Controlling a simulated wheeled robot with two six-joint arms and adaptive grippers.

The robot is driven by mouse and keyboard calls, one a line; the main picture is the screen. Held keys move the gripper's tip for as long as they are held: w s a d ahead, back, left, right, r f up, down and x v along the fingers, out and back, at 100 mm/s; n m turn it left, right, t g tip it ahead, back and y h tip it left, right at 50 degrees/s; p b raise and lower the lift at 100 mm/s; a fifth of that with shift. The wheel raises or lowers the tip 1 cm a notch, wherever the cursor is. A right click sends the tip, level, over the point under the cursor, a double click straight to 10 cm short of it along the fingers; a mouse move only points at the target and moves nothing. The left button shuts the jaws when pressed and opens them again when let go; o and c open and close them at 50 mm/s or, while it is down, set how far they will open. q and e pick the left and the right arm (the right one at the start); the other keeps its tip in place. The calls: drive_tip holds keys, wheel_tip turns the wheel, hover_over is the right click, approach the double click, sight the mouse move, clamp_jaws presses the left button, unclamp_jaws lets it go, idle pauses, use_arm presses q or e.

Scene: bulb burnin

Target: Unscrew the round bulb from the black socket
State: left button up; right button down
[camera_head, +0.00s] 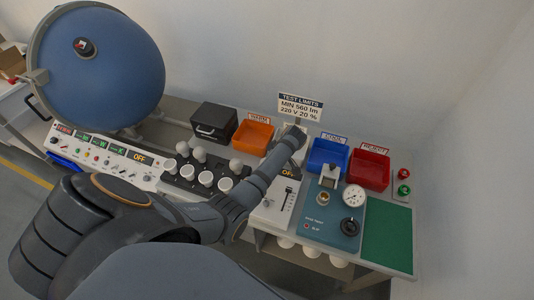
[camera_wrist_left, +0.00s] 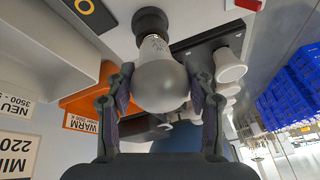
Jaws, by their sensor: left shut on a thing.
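The round bulb (camera_wrist_left: 162,86) is a large pale globe with a white neck, in the middle of the left wrist view. My left gripper (camera_wrist_left: 160,92) is shut on it, one finger on each side of the globe. The black socket (camera_wrist_left: 150,19) is right beyond the neck, in line with it. I cannot tell whether the bulb's thread is still engaged. In the head view my left gripper (camera_head: 295,138) is above the back of the bench, by the test limits sign, and hides the bulb and socket. My right gripper is not in view.
The orange bin (camera_head: 253,136), blue bin (camera_head: 327,154) and red bin (camera_head: 369,168) stand along the back of the bench. Several white bulbs sit on the black rack (camera_head: 178,182). The test limits sign (camera_head: 300,105) stands close behind my gripper. The green mat (camera_head: 387,236) is clear.

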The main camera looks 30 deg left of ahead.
use_arm(q)
drive_tip(key=o, duration=1)
drive_tip(key=shift+d, duration=0.1)
